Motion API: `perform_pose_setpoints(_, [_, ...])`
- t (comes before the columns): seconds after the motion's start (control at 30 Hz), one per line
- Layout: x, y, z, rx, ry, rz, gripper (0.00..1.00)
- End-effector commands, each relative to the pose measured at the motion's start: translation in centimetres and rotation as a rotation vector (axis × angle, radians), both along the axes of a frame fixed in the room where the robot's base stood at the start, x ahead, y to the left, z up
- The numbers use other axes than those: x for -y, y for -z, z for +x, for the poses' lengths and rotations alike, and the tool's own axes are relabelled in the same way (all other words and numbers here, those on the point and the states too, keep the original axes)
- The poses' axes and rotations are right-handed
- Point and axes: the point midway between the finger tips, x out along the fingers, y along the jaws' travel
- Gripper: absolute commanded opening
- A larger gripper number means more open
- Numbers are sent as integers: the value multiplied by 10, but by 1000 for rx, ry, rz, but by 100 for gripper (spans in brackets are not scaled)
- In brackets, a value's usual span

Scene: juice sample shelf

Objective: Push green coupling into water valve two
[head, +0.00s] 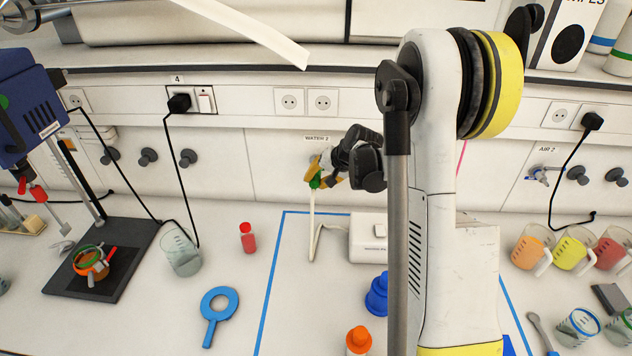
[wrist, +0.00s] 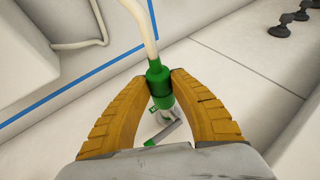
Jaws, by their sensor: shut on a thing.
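My gripper (head: 328,172) is at the back wall, just below the WATER 2 label (head: 317,138). Its two orange-yellow fingers are shut on the green coupling (wrist: 159,84), which also shows as a small green piece in the head view (head: 315,181). A pale hose (head: 311,222) runs from the coupling down to the bench. In the wrist view, water valve two (wrist: 172,134), with a metal lever and a green mark, lies directly beyond the coupling and in line with it. They look close or touching; I cannot tell how deep the coupling sits. In the head view the gripper mostly hides the valve.
A white box (head: 368,240) stands on the bench below my gripper, inside a blue tape outline (head: 265,318). Coloured jugs (head: 573,252) stand right.

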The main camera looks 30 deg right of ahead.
Motion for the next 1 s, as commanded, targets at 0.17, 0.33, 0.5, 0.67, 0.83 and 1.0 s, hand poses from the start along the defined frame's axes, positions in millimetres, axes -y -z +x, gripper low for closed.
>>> perform_pose_setpoints(0.17, [2, 0, 3, 0, 0, 0, 0])
perform_pose_setpoints(0.33, [2, 0, 3, 0, 0, 0, 38])
perform_pose_setpoints(0.5, [2, 0, 3, 0, 0, 0, 48])
perform_pose_setpoints(0.67, [2, 0, 2, 0, 0, 0, 48])
perform_pose_setpoints(0.83, [5, -13, -7, 0, 2, 1, 48])
perform_pose_setpoints(1.0, [11, -43, -30, 0, 2, 1, 48])
